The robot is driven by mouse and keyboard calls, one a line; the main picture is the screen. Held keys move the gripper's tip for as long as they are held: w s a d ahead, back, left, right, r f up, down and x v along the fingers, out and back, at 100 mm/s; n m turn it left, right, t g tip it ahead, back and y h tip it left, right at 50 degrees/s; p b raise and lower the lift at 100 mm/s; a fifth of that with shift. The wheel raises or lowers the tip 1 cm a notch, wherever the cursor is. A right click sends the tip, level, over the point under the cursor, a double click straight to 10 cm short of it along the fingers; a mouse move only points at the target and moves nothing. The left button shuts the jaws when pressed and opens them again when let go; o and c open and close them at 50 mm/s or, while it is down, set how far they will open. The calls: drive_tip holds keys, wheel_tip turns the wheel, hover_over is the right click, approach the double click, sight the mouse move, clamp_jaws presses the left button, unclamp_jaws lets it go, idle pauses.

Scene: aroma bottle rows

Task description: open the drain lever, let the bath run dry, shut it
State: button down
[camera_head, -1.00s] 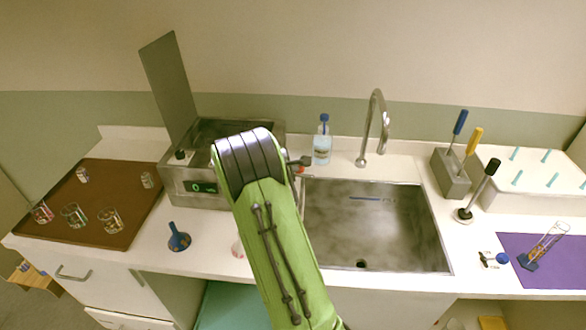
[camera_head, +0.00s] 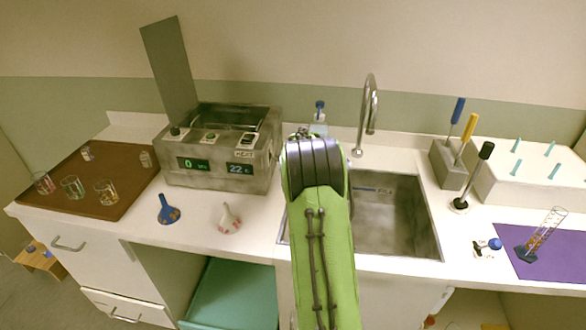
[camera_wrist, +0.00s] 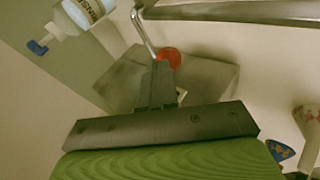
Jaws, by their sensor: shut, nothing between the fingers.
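The bath (camera_head: 215,180) is a grey metal box left of my arm in the head view, its lid raised and its displays reading 0 and 22. In the wrist view, a grey metal body (camera_wrist: 205,77), likely its side, lies beyond my gripper (camera_wrist: 160,82). My gripper is shut and empty. A round red part (camera_wrist: 169,57), likely on the drain lever, shows just beyond the fingertips; I cannot tell if they touch. A bent metal rod (camera_wrist: 144,31) runs beside it. My arm hides the lever and gripper in the head view, and the bath's water level is not visible.
The sink (camera_head: 395,225) and tap (camera_head: 369,110) are right of the bath. A blue-capped bottle (camera_head: 319,122) stands behind my arm. The brown tray (camera_head: 120,170) holds glasses.

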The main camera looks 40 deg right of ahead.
drive_tip(key=shift+a+f+b, duration=0.15)
drive_tip(key=shift+f+b, duration=0.65)
drive_tip(key=shift+b, duration=0.15)
